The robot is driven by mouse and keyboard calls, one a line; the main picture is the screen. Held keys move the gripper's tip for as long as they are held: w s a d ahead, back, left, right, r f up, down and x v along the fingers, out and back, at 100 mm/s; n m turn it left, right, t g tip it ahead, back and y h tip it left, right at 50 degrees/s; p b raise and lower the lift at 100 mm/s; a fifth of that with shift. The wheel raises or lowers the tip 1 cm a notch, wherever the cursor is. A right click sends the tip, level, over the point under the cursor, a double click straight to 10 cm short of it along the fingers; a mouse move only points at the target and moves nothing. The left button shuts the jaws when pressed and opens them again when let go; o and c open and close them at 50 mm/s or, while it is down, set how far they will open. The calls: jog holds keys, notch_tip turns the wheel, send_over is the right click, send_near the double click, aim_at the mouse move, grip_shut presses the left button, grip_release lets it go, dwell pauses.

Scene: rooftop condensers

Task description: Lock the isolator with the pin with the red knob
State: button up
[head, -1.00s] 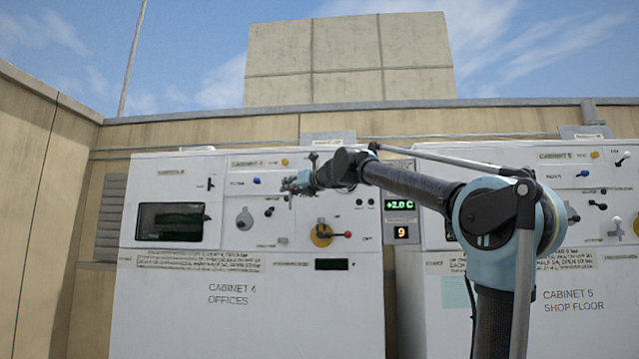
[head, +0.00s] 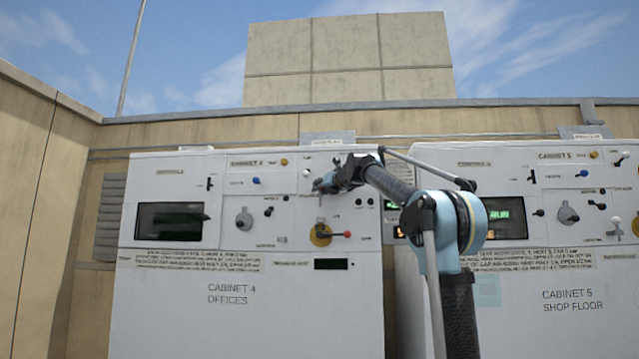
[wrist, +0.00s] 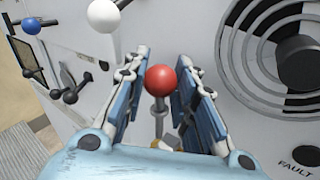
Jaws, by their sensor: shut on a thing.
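A pin with a red knob (wrist: 161,80) stands between the two blue fingers of my gripper (wrist: 160,97) in the wrist view. The gripper is shut on it. The pin's grey shank runs down from the knob; its lower end is hidden, so I cannot tell if it sits in a hole. In the head view my gripper (head: 321,185) is close to the front of cabinet 4, above the isolator. The isolator (head: 320,235) is a yellow disc with a red-tipped handle pointing right. The pin cannot be made out in the head view.
A white knob (wrist: 103,15), a blue knob (wrist: 31,25) and black levers (wrist: 71,96) stick out left of the fingers. A round dark dial (wrist: 300,62) lies to the right. Cabinet 5 (head: 572,300) stands to the right, with similar controls.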

jog(key=shift+f, duration=1.55)
jog(key=shift+f, duration=2.7)
dwell(3.2)
jog(key=o, duration=1.2)
jog(key=shift+c, duration=0.2)
